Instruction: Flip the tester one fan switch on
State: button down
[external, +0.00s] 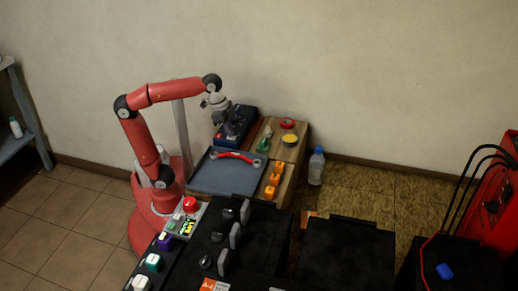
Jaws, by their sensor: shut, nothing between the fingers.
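A dark blue box (241,114), which looks like a tester, stands at the back of the bench against the wall. Small controls show on its front, but they are too small to tell apart, and I cannot make out a fan switch. My gripper (229,131) points down at the front of this box, shut and empty. It overlaps the box in this view; I cannot tell whether it touches it. The gripper hides part of the box's face.
A bottle (316,167) stands on the floor beyond.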

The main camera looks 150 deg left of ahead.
jog(key=p+v, duration=0.3)
jog(key=v, duration=0.1)
jog(key=shift+w+a+r+p, duration=0.25)
jog(key=shift+p, duration=0.15)
jog(key=s+d+p+v, duration=0.1)
jog(key=v, duration=0.8)
jog(key=shift+s+d+p, duration=0.2)
jog(key=shift+s+p, duration=0.05)
jog(key=shift+p, duration=0.1)
